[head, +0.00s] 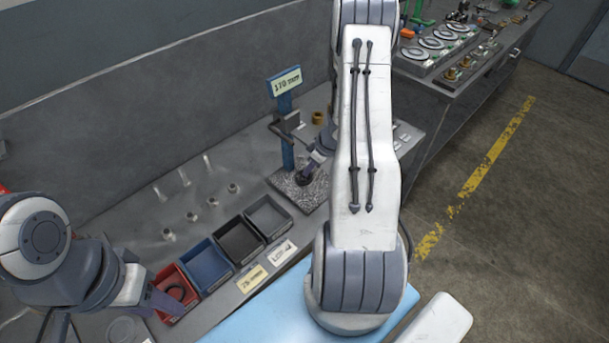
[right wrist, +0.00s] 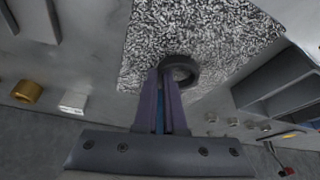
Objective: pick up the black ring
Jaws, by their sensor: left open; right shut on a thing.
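A black ring (right wrist: 181,70) is between the fingertips of my right gripper (right wrist: 168,80), over the speckled pad. In the head view the same ring (head: 303,179) shows small at the tips of my right gripper (head: 311,168). I cannot tell whether the ring touches the pad. My right gripper is shut on it. The speckled pad (head: 313,194) lies at the foot of a blue post. My left gripper (head: 161,302) is open beside a red bin (head: 162,279), at the lower left. A dark round thing (head: 176,292) shows inside that bin.
Blue (head: 207,265), black (head: 240,240) and grey (head: 268,216) bins run in a row from the red bin toward the pad. The blue post (head: 286,130) carries a sign. A brass part (right wrist: 27,91) stands near the pad. Several small fittings stand behind the bins.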

